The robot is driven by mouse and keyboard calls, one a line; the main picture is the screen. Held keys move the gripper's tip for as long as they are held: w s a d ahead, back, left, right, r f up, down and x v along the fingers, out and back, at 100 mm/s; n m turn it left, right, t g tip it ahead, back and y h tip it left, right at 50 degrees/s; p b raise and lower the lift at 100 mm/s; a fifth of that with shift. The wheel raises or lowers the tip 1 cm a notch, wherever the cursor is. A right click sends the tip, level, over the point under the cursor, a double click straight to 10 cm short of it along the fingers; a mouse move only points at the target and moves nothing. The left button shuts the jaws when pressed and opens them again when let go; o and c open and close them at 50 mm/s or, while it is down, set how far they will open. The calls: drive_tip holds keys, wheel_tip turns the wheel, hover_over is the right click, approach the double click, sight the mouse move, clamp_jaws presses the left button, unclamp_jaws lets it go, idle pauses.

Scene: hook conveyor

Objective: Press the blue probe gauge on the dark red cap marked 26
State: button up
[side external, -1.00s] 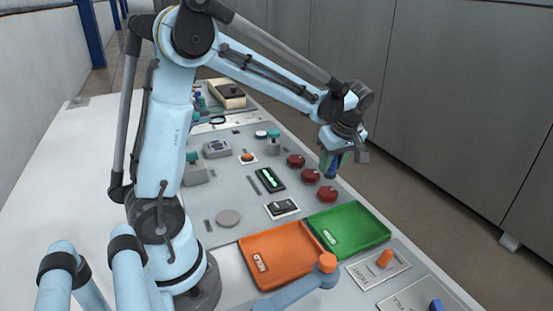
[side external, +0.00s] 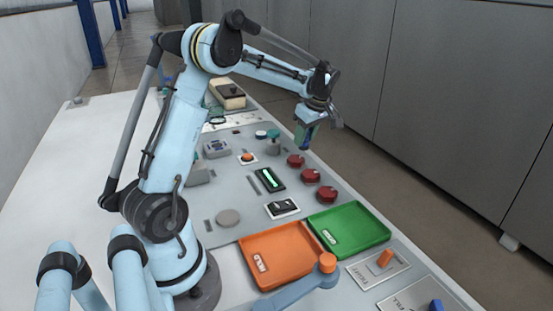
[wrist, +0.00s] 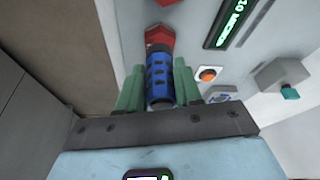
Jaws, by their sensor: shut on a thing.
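My gripper (side external: 305,134) is shut on the blue probe gauge (side external: 307,142), which points down above the panel. In the side view three dark red caps stand in a row: the far cap (side external: 295,160), the middle cap (side external: 311,175) and the near cap (side external: 327,194). The gauge appears above the far cap, apart from it. The cap numbers are not readable.
A lit green display (side external: 271,179) and an orange button (side external: 247,157) lie left of the caps. A green tray (side external: 365,225) and an orange tray (side external: 270,270) are nearer. A teal-topped post (side external: 273,143) stands left of the far cap.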

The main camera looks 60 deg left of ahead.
sight(294, 157)
drive_tip(key=a, duration=0.3)
drive_tip(key=shift+s+f+n, duration=0.1)
drive_tip(key=shift+s+n, duration=0.2)
drive_tip(key=shift+a+f, duration=0.1)
drive_tip(key=shift+f, duration=1.9)
drive_tip(key=shift+f, duration=0.6)
idle(1.3)
drive_tip(key=shift+r, duration=2.6)
drive_tip(key=shift+s, duration=0.1)
